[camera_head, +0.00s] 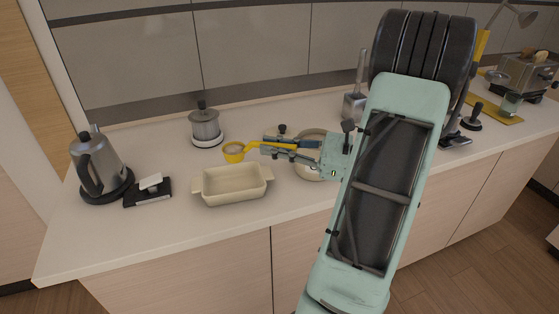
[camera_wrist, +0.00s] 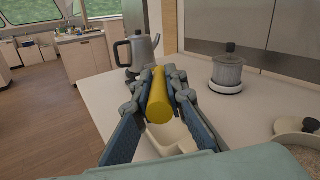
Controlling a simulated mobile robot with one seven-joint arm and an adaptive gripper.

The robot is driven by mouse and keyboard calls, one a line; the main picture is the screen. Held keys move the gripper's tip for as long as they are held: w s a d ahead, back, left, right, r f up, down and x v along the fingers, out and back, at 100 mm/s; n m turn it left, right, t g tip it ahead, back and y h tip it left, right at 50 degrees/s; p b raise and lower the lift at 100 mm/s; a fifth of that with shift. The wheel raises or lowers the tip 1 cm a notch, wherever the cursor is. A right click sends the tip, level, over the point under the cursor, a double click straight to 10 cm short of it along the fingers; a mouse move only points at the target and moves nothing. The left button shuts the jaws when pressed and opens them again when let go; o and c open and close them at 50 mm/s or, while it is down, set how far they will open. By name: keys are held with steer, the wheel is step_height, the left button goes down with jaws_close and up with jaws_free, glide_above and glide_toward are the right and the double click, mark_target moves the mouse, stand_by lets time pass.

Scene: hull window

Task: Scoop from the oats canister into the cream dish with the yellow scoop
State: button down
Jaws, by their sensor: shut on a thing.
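My gripper (camera_head: 268,148) is shut on the handle of the yellow scoop (camera_head: 233,152). In the wrist view the handle (camera_wrist: 158,100) lies between both fingers (camera_wrist: 158,76), and the scoop's cup is hidden. In the head view the cup is upright, with something tan inside. It appears just behind the back rim of the cream dish (camera_head: 232,188); its height is unclear. The dish is rectangular with side handles, partly hidden in the wrist view (camera_wrist: 172,142). A round, cream-rimmed container (camera_head: 309,172), probably the oats canister, stands behind my gripper, largely covered. Its tan contents show in the wrist view (camera_wrist: 304,148).
A grey lidded pot (camera_head: 205,125) stands on a white base at the back. A steel kettle (camera_head: 97,165) and a black box with a white piece (camera_head: 148,190) stand at left. A toaster (camera_head: 527,73) is far right. The counter front (camera_head: 170,228) is clear.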

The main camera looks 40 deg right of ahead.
steer(key=shift+s+d+r, duration=0.25)
steer(key=shift+s+d, duration=0.2)
steer(key=shift+s, duration=0.05)
steer(key=shift+f, duration=0.1)
stand_by(0.9)
step_height(320, 180, down, 5)
steer(key=b, duration=0.3)
stand_by(0.5)
stand_by(0.6)
steer(key=shift+w+a+r+h+p, duration=0.1)
steer(key=shift+r+h+p, duration=0.2)
steer(key=shift+r+p, duration=0.45)
steer(key=shift+w+a+r+g+h+p, duration=0.15)
steer(key=shift+r+g+h+p, duration=0.5)
steer(key=shift+p, duration=1.45)
